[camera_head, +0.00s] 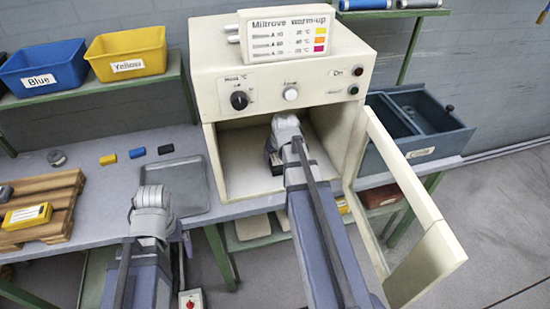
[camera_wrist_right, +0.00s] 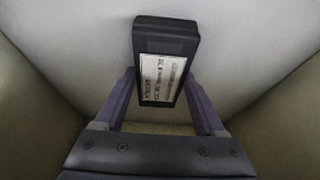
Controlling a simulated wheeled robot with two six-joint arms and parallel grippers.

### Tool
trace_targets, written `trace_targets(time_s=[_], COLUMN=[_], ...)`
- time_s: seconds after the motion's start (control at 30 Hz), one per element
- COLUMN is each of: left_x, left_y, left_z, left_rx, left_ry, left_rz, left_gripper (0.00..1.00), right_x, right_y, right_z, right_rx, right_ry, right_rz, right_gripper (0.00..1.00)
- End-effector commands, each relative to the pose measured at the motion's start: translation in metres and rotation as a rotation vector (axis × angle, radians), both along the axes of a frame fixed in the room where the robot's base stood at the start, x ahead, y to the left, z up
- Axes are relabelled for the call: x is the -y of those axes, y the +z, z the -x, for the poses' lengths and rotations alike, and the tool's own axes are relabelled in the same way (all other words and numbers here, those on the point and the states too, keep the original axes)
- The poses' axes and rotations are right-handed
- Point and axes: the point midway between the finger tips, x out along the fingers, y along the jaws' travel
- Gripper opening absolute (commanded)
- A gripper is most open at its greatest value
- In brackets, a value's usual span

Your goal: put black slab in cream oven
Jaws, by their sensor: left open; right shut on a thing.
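The cream oven (camera_head: 205,85) stands on the bench with its door (camera_head: 415,215) swung open to the right. My right gripper (camera_head: 275,150) reaches inside the oven chamber. It is shut on the black slab (camera_head: 275,168), which is mostly hidden by my arm in the head view. In the right wrist view the black slab (camera_wrist_right: 167,40) has a white printed label and sits between the fingers of my right gripper (camera_wrist_right: 165,95). I cannot tell whether it touches the oven floor. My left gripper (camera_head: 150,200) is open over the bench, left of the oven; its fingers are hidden.
A grey tray (camera_head: 190,205) lies beside the oven. Yellow, black and blue slabs (camera_head: 137,153) lie on the bench. A wooden pallet (camera_head: 60,190) at left holds a yellow block (camera_head: 28,216). Blue and yellow bins (camera_head: 128,50) stand on a shelf behind. A blue-grey crate (camera_head: 440,130) is at right.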

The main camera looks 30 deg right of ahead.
Motion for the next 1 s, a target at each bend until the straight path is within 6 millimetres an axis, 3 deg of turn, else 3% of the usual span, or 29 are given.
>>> trace_targets(time_s=[0.27, 0.3, 0.5, 1.0], left_x=[0.0, 0.0, 0.0, 0.0], left_y=[-0.003, -0.002, -0.001, 0.008], left_z=[0.0, 0.0, 0.0, 0.0], left_rx=[0.0, 0.0, 0.0, 0.0], left_ry=[0.0, 0.0, 0.0, 0.0], left_rz=[0.0, 0.0, 0.0, 0.0], left_gripper=[1.0, 1.0, 1.0, 1.0], right_x=[0.0, 0.0, 0.0, -0.001], right_y=[-0.003, -0.002, -0.001, 0.008], right_z=[0.0, 0.0, 0.0, 0.001], right_rx=[0.001, 0.0, 0.0, 0.0], right_ry=[0.0, 0.0, 0.0, 0.0], right_rz=[0.0, 0.0, 0.0, 0.0], right_gripper=[0.0, 0.75, 0.98, 1.0])
